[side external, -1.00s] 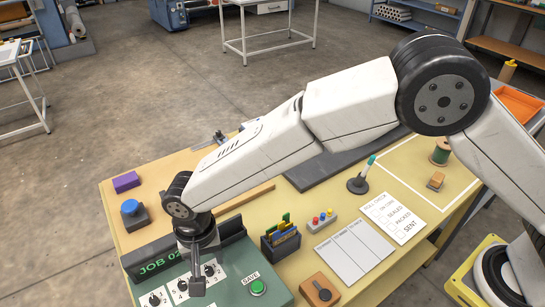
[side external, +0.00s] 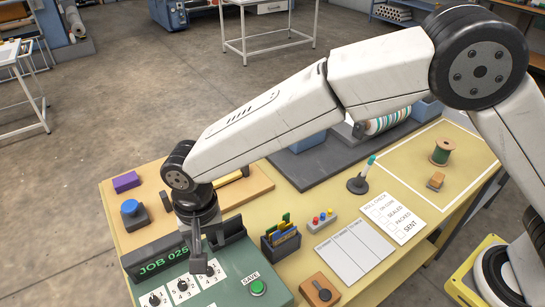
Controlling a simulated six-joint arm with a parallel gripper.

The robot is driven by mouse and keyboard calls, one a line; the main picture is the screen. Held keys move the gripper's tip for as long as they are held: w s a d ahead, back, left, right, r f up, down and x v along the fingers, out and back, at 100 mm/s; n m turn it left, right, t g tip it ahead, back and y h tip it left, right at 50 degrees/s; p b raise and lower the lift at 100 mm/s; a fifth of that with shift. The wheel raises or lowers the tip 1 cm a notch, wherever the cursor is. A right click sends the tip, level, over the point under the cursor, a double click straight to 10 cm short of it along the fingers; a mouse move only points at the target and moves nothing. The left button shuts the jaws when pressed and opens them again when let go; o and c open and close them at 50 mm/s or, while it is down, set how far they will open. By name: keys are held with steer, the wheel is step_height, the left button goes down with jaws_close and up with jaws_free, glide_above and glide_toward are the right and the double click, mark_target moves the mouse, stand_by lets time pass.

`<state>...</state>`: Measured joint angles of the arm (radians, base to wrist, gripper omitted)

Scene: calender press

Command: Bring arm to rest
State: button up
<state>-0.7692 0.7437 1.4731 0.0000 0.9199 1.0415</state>
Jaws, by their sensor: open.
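My gripper (side external: 199,266) hangs pointing down over the green control panel (side external: 228,275) at the front left of the table. It holds nothing that I can see. The finger gap is hard to make out from this side. The panel has white dial plates, a green SAVE button (side external: 258,287) and a dark display (side external: 162,262) reading JOB 025. The gripper seems to be above the dials, but the exact height is unclear. My arm reaches across the table from the right and hides part of the press, whose striped roller (side external: 388,119) shows behind it.
Near the panel are a card holder (side external: 281,243), a small box with coloured buttons (side external: 320,219) and a brown box with a black knob (side external: 321,288). A pen stand (side external: 358,184), a green spool (side external: 441,152) and an orange block (side external: 435,182) are further right. A blue knob (side external: 132,209) is at left.

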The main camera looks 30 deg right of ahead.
steer(key=w+d+r+n+t, duration=0.1)
steer(key=d+r, duration=0.2)
steer(key=d, duration=1.7)
steer(key=s+d+n, duration=0.1)
steer(key=s+d, duration=0.4)
steer(key=d, duration=0.3)
steer(key=s+d+f+n+t, duration=0.1)
steer(key=s+d, duration=0.4)
steer(key=d, duration=0.3)
steer(key=shift+s+d+t, duration=0.3)
steer(key=shift+s+d, duration=0.05)
steer(key=shift+s, duration=0.05)
steer(key=shift+w, duration=0.1)
